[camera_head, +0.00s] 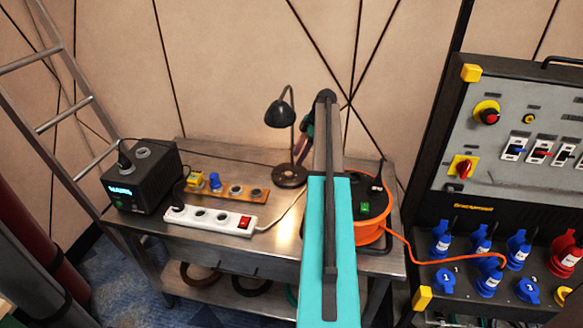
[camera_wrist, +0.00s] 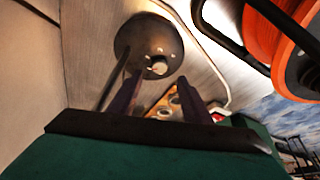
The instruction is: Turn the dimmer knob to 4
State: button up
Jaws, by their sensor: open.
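A black desk lamp (camera_head: 281,112) stands on the metal bench, on a round dark base (camera_head: 288,181). In the wrist view the lamp base (camera_wrist: 130,45) shows a small pale round knob (camera_wrist: 158,67), which looks like the dimmer knob. Its markings and setting are too small to read. My gripper (camera_wrist: 161,77) is open and empty, with its two dark fingers apart and pointing towards the base. In that view the knob appears between the fingertips; I cannot tell how far off it is. In the head view my arm hides most of the gripper.
A white power strip (camera_head: 210,220), an orange board with sockets (camera_head: 253,194) and a black box with a lit display (camera_head: 140,180) are on the bench left of my arm. An orange cable reel (camera_head: 370,225) stands close on the right. A control panel (camera_head: 530,130) stands further right.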

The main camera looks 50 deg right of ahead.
aim_at(290, 172)
jog(key=shift+p+x, duration=0.9)
jog(key=shift+x, duration=2.9)
jog(key=c, duration=0.9)
jog(key=shift+w+d, duration=0.15)
jog(key=shift+c, duration=0.7)
